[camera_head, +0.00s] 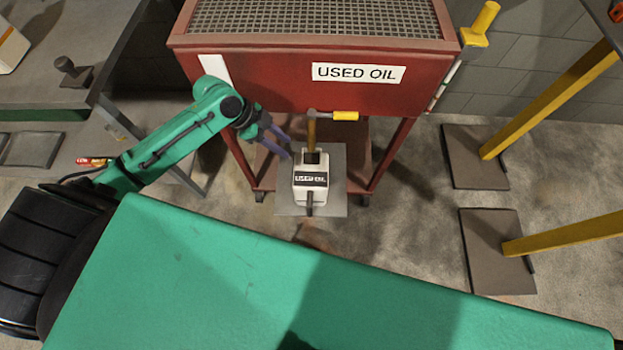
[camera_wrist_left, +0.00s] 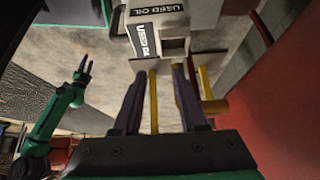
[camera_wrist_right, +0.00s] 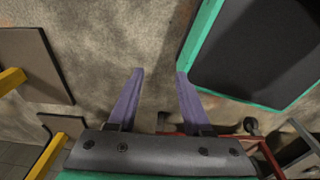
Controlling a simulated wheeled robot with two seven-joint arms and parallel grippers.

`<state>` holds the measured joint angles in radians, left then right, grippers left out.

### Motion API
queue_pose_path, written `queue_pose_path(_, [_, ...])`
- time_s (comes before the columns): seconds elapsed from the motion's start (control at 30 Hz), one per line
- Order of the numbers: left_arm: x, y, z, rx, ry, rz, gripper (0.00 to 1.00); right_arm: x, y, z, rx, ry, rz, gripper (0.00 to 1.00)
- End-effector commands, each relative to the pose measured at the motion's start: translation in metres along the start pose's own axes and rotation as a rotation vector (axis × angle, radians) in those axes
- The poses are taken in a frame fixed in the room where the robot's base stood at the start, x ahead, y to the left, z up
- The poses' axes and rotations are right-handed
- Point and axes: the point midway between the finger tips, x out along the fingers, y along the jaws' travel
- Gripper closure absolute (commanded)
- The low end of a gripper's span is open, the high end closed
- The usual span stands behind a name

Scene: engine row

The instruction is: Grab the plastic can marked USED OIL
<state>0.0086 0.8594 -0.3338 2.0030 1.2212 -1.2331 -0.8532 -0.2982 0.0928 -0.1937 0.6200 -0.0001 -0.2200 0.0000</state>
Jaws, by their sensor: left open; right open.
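A white plastic can (camera_head: 312,190) with a black USED OIL label stands upright on a grey plate (camera_head: 338,207) below the red cabinet. It also shows, label legible, at the top of the left wrist view (camera_wrist_left: 146,40). My left gripper (camera_head: 282,145) is open and empty, just left of the can's top in the head view. In the left wrist view its fingers (camera_wrist_left: 165,68) point toward the can, with a visible gap between them. My right gripper (camera_wrist_right: 155,72) is open and empty over bare floor; the head view does not show it.
The red cabinet (camera_head: 290,85), marked USED OIL, has a grated top. A brass spout (camera_head: 311,130) with a yellow-handled tap (camera_head: 345,116) hangs over the can. Red legs (camera_head: 392,155) flank it. Yellow posts (camera_head: 550,100) stand right; a grey bench (camera_head: 60,60) stands left.

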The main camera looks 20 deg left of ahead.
Motion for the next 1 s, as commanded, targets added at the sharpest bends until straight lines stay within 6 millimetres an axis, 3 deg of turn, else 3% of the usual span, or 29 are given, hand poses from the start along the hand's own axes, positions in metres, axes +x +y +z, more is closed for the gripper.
queue_pose_path(0.2, [0.058, 0.0, -0.001, -0.007, 0.006, 0.0, 0.59, 0.0, -0.007, 0.0, 0.0, 0.0, -0.009, 0.5])
queue_pose_path(0.6, [0.125, 0.001, 0.002, -0.009, 0.003, -0.003, 0.59, -0.002, -0.016, -0.002, 0.0, 0.001, -0.022, 0.5])
queue_pose_path(0.87, [0.132, 0.001, 0.002, -0.007, 0.001, -0.005, 0.59, -0.002, -0.013, -0.001, -0.001, 0.001, -0.018, 0.5])
queue_pose_path(0.97, [0.132, 0.001, 0.003, -0.007, 0.001, -0.005, 0.93, -0.002, -0.011, -0.001, -0.002, 0.0, -0.015, 0.5])
queue_pose_path(1.0, [0.132, 0.001, 0.003, -0.007, 0.001, -0.005, 1.0, -0.002, -0.011, -0.001, -0.002, 0.0, -0.015, 0.5])
